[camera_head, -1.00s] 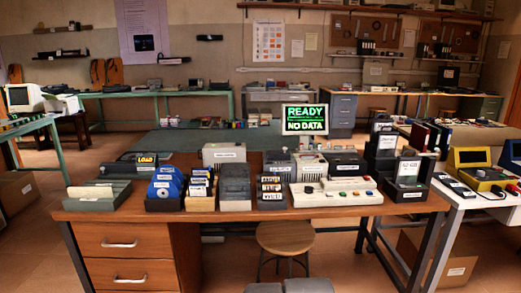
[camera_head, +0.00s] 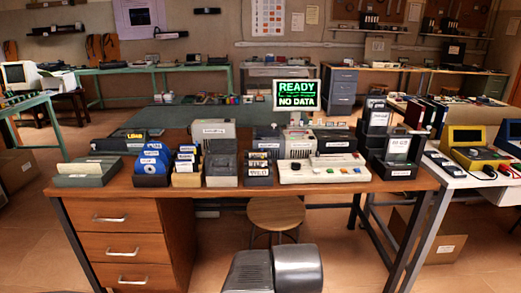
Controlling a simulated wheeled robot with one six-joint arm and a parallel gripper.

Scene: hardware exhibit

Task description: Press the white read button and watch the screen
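The screen (camera_head: 297,96) is a pale-framed monitor at the back of the wooden desk. Rounded grey parts of my own arm (camera_head: 272,271) show at the bottom edge, well in front of the desk. My gripper's fingers are not visible.
Several disk boxes and drives stand in a row left of the console, including a blue disk holder (camera_head: 152,168). A dark stand (camera_head: 400,152) is to its right.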

